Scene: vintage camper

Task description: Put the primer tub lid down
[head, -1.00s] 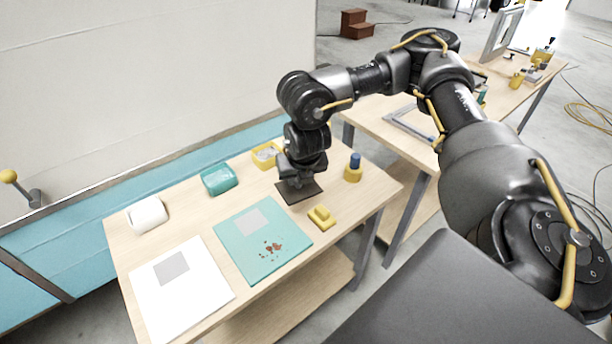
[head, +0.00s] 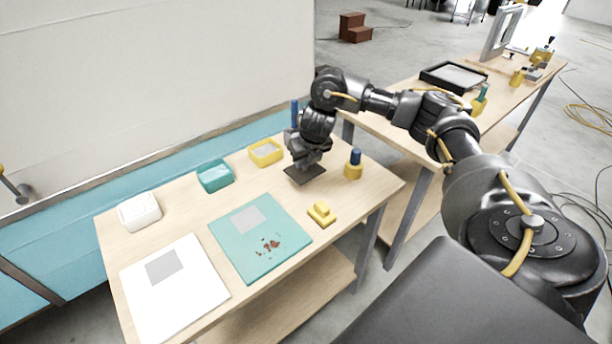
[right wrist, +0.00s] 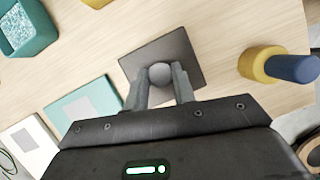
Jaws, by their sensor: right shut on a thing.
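My right gripper (right wrist: 159,92) is shut on the round grey knob (right wrist: 160,74) of a dark square lid. The lid (head: 305,174) is near the back right of the near table, flat and below my gripper. It also shows in the right wrist view (right wrist: 185,47). I cannot tell whether it touches the tabletop. A yellow tub (head: 253,155) with grey inside stands just left of it. A teal tub (head: 215,178) and a white tub (head: 139,213) stand further left. Which is the primer tub is not clear. My left gripper is not in view.
A yellow holder with a blue top (head: 354,166) stands right of the lid. A yellow block (head: 321,214), a teal panel with rusty spots (head: 285,228) and a white panel (head: 190,295) lie in front. Bare tabletop (head: 368,192) shows near the right edge.

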